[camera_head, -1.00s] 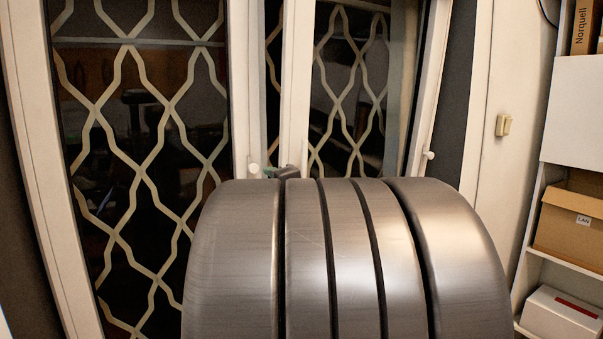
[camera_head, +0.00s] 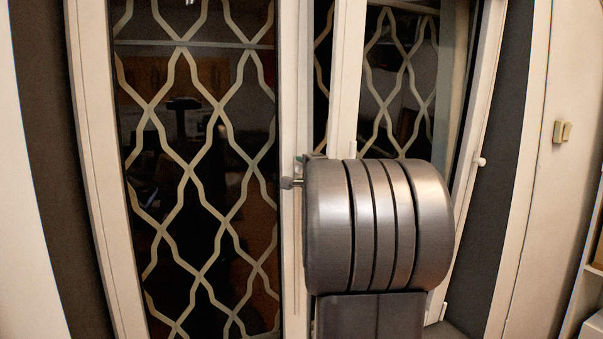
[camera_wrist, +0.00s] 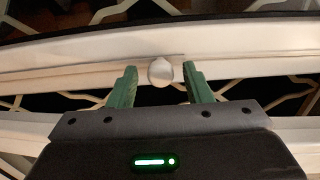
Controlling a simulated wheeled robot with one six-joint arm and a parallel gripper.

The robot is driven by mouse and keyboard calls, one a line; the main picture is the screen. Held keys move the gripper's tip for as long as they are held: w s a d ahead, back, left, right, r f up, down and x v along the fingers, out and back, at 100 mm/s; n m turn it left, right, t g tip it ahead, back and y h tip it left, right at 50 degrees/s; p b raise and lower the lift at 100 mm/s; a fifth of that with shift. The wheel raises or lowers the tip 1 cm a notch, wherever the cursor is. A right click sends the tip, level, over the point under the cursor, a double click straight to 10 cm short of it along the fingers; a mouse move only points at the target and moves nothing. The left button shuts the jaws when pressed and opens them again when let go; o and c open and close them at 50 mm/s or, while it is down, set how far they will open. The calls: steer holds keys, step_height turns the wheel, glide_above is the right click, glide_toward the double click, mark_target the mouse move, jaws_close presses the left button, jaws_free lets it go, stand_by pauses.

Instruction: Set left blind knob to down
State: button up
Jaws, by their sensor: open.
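The left blind knob (camera_wrist: 161,73) is a round white knob on a white window frame (camera_wrist: 80,68). In the wrist view it sits between the two green fingertips of my gripper (camera_wrist: 159,68). The fingers are spread, with a visible gap on both sides of the knob. A bit of green shows beside the arm, at the middle window post. Whether the knob is up or down cannot be told.
Another white knob (camera_head: 480,162) is on the right window frame. A light switch (camera_head: 562,132) is on the right wall. The patterned left window pane (camera_head: 200,170) is left of my arm. A shelf stands at the right edge.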

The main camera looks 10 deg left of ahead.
steer(key=shift+x, duration=0.95)
